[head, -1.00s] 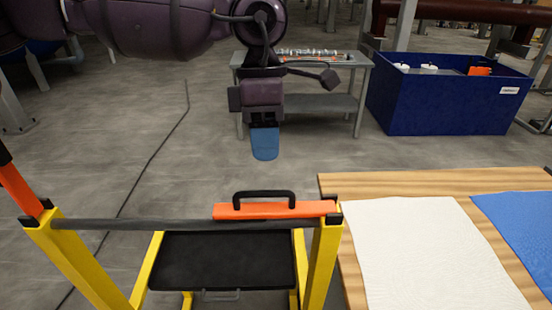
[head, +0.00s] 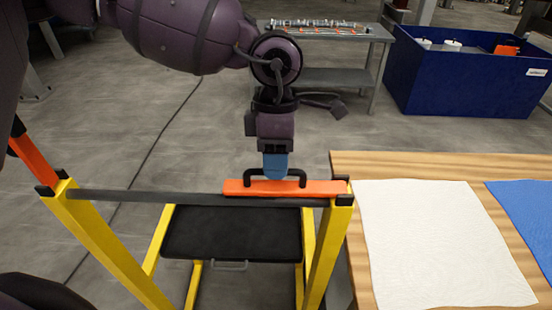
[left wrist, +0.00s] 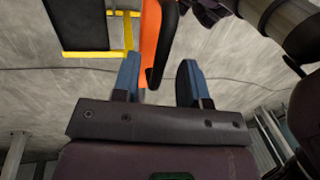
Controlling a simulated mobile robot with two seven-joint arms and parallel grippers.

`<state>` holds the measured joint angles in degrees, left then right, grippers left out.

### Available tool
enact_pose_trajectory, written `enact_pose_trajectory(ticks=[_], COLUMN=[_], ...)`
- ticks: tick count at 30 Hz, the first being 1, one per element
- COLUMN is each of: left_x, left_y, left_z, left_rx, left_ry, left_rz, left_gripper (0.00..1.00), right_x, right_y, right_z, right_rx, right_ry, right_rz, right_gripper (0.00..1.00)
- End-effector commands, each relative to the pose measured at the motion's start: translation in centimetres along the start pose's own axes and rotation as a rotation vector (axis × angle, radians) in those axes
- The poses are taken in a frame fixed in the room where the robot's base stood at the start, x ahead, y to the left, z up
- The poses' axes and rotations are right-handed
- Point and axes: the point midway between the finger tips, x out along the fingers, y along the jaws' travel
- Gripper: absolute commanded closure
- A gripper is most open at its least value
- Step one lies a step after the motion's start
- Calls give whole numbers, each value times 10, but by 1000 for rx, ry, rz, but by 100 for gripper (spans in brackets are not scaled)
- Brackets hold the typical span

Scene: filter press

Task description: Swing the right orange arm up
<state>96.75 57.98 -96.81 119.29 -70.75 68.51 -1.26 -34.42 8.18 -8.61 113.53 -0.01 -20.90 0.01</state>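The right orange arm (head: 325,188) lies level along the dark bar at the top of the yellow frame, its black handle (head: 303,177) upward. My left gripper (head: 275,175) points down at the middle of this handle, and its blue fingers overlap the handle in the head view. In the left wrist view the left gripper (left wrist: 158,68) is open, with the orange arm (left wrist: 151,35) and the black handle (left wrist: 154,77) showing between its fingers. I cannot tell how deep the handle sits between them. My right gripper is not in view.
The yellow frame (head: 327,250) holds a black platform (head: 232,235). Another orange arm (head: 32,160) slants upward at the left. A wooden table (head: 350,235) with white cloth (head: 440,240) and blue cloth (head: 525,215) stands right. A grey bench (head: 335,78) and blue bin (head: 465,85) stand behind.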

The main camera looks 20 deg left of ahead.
Motion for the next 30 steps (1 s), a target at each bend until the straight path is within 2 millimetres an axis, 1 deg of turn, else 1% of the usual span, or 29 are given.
enact_pose_trajectory(ticks=[4, 12, 13, 18, 20, 21, 30], left_x=[7, 8, 8, 8, 8, 8, 8], left_y=[0, 0, 0, 0, 0, 0, -2], left_z=[0, 0, 0, 0, 0, 0, 0], left_rx=[1, 2, 2, 1, 1, 1, 1], left_ry=[0, 0, 0, 0, 0, 0, 3], left_rz=[0, 1, 1, 0, 0, 1, 1], left_gripper=[60, 60, 62, 88, 97, 100, 100], right_x=[0, 0, -1, -2, -3, -4, -4], right_y=[0, 0, 0, 0, 0, 1, 1], right_z=[-2, -1, -1, 2, 4, 4, 5], right_rx=[0, 0, 0, 1, 1, 1, 1], right_ry=[2, 1, 0, -5, -8, -9, -10], right_rz=[0, 0, 0, 1, 2, 2, 2], right_gripper=[60, 60, 60, 60, 60, 60, 60])
